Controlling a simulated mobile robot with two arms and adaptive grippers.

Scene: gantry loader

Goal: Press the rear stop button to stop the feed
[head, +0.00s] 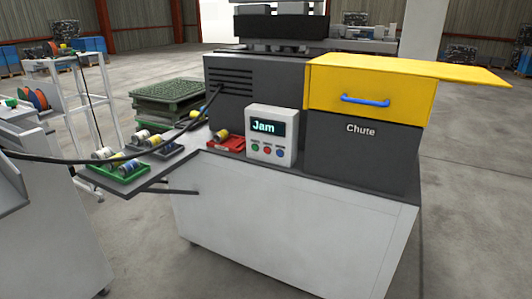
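A grey-white control box (271,137) stands on the machine's dark top, left of the chute block. Its screen (264,128) reads "Jam". Below the screen are a green button (255,148), a red button (267,150) and a blue button (280,152). The small labels above them are too small to read. I cannot pick out a button marked as the rear stop. The machine's rear side is hidden from here. Neither of my grippers is in view.
A dark block marked "Chute" (362,160) carries a yellow cover (370,85) with a blue handle. A red tray (226,143) lies left of the control box. A black cable (100,160) crosses the left side. Open floor (470,200) lies to the right.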

